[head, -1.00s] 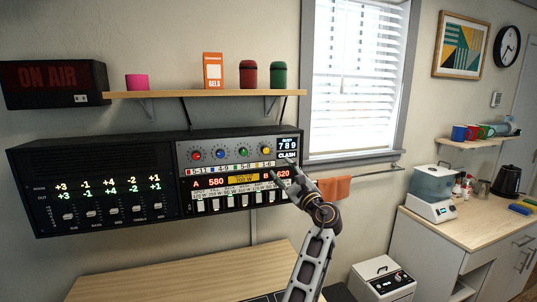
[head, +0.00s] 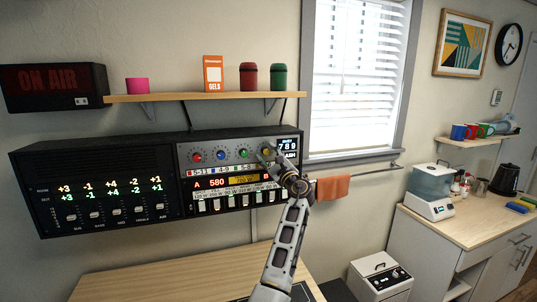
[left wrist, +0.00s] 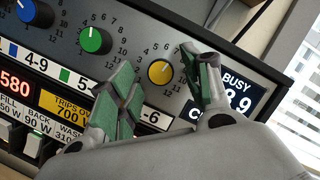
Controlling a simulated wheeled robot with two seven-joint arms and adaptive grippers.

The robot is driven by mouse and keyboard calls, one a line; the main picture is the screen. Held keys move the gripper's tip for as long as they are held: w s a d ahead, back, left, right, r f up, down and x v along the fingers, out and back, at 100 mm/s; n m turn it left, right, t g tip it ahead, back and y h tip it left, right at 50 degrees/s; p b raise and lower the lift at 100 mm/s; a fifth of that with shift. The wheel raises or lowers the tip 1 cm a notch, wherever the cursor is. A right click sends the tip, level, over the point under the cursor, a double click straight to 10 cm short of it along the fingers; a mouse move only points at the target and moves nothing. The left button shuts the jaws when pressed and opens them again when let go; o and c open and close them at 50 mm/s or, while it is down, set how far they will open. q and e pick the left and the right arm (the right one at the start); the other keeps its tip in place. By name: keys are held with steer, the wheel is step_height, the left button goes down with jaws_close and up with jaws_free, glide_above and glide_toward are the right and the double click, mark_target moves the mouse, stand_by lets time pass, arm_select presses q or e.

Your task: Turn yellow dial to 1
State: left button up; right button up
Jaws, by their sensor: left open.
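The yellow dial (left wrist: 160,71) is the rightmost knob on the panel, with a ring of numbers around it. Its white pointer line points to the upper right, near the 6–7 marks as far as I can tell. In the head view the dial (head: 267,151) is partly covered by my left gripper (head: 270,156). In the left wrist view my left gripper (left wrist: 160,65) is open, with one green-padded finger left of the dial and the other right of it. The fingers look apart from the dial; their depth to the panel is hard to judge. My right gripper is not in view.
The green dial (left wrist: 95,40) and blue dial (left wrist: 35,13) sit left of the yellow one. A BUSY display (left wrist: 238,95) is just right of it. Below are number labels and a row of switches (head: 228,203). A wooden shelf (head: 200,96) overhangs the panel.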

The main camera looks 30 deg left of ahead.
arm_select(q)
steer(key=shift+w+a+r, duration=0.1)
steer(key=shift+a, duration=0.05)
steer(key=shift+c, duration=0.5)
steer(key=c, duration=0.9)
steer(key=shift+c, duration=0.2)
steer(key=shift+g, duration=0.3)
